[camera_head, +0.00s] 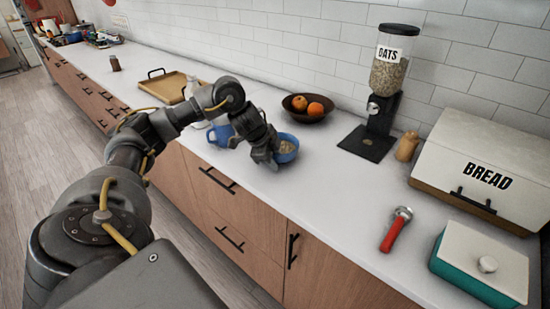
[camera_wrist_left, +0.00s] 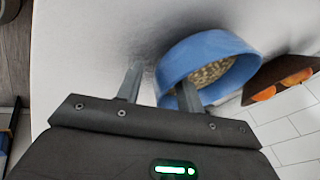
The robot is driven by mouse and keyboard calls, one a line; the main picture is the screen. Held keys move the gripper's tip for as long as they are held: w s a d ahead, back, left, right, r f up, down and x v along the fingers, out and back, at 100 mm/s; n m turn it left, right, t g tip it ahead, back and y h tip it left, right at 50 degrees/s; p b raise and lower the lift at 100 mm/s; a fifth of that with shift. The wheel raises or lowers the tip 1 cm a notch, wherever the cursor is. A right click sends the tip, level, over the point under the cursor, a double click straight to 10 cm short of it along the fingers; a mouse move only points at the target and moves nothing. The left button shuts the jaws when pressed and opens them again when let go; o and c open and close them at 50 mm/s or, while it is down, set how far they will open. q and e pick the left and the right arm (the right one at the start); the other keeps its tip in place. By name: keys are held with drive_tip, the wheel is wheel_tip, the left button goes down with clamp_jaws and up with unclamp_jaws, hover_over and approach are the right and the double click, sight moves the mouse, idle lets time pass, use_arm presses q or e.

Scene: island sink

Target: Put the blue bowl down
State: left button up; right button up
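The blue bowl (camera_head: 287,150) holds oats and appears upright on the white counter, in front of the fruit bowl. It also shows in the left wrist view (camera_wrist_left: 210,52), tilted by the camera angle. My left gripper (camera_head: 268,163) is at the bowl's left side in the head view. In the left wrist view its fingers (camera_wrist_left: 158,88) are spread, one outside the bowl and the other overlapping the rim and oats. A gap shows between the outer finger and the bowl wall. My right gripper is out of view.
A blue mug (camera_head: 219,134) stands left of the bowl, partly behind my arm. A dark fruit bowl (camera_head: 301,115) is behind it.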

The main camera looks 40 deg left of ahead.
use_arm(q)
drive_tip(key=shift+r, duration=0.1)
drive_tip(key=p+v, duration=0.3)
drive_tip(key=v, duration=0.9)
drive_tip(key=shift+p, duration=0.4)
